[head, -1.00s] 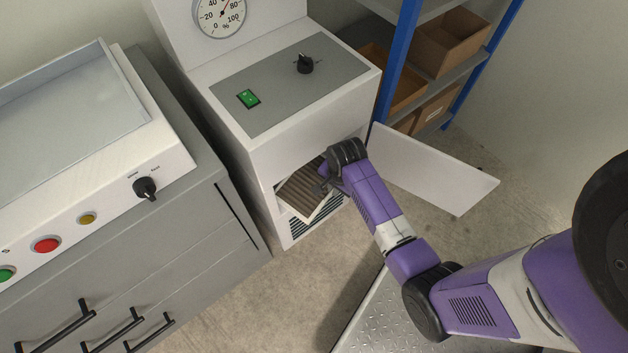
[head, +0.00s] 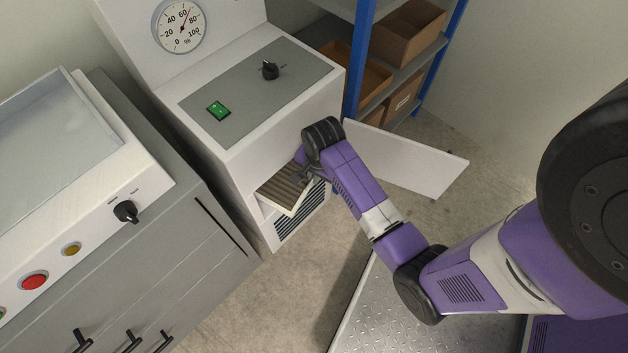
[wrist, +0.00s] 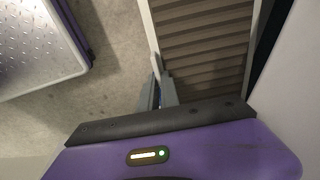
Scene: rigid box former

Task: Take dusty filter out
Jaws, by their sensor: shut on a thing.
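The dusty filter (head: 287,188) is a brown pleated panel in a white frame, in the front opening of the white machine (head: 262,139). Its front edge sticks out of the opening, above the louvred grille. My gripper (head: 306,178) is at the filter's right side in the head view. In the wrist view the pleats (wrist: 204,50) fill the upper middle, and my gripper (wrist: 161,88) is shut on the frame's edge. The filter's far end is hidden inside the machine.
The machine's white door (head: 405,160) stands open to the right, behind my arm. A grey cabinet (head: 165,240) stands at the left. A blue-post shelf (head: 360,60) with cardboard boxes is behind. Bare floor (head: 270,300) lies in front.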

